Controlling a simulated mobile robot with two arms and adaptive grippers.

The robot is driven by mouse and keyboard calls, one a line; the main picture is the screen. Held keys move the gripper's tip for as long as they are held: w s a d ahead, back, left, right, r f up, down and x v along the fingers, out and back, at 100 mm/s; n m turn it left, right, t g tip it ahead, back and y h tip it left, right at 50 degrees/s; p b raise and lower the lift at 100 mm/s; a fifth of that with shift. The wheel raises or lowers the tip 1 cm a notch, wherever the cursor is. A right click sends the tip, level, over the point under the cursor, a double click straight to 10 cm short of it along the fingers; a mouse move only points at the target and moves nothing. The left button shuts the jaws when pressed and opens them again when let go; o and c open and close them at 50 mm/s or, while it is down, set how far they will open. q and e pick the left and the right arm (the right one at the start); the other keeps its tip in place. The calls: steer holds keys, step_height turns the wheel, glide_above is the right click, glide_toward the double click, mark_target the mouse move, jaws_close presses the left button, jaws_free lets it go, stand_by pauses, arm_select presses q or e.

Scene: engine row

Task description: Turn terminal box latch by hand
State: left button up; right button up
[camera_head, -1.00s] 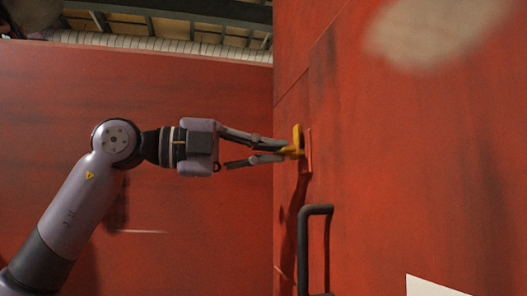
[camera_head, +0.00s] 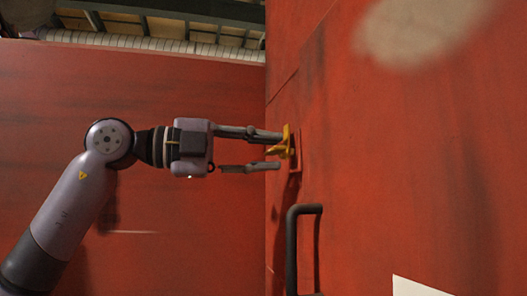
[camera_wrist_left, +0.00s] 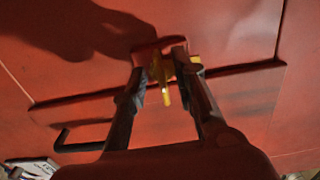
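The yellow latch (camera_head: 286,141) sits on a small red plate on the large red panel, right of centre in the head view. My left gripper (camera_head: 280,151) comes in from the left with its two fingers apart, one above the other, tips close to the latch. In the left wrist view the yellow latch (camera_wrist_left: 166,90) shows between and beyond the fingertips of the left gripper (camera_wrist_left: 160,62), with some yellow right of the right finger. Whether a finger touches it I cannot tell. My right gripper is not in view.
A dark bar handle (camera_head: 291,245) stands out from the red panel (camera_head: 420,170) just below the latch. Another red wall (camera_head: 60,120) is behind my left arm. A white sheet (camera_head: 415,287) is at the lower right. The space left of the latch is open.

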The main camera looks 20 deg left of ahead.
arm_select(q)
steer(key=v, duration=1.2)
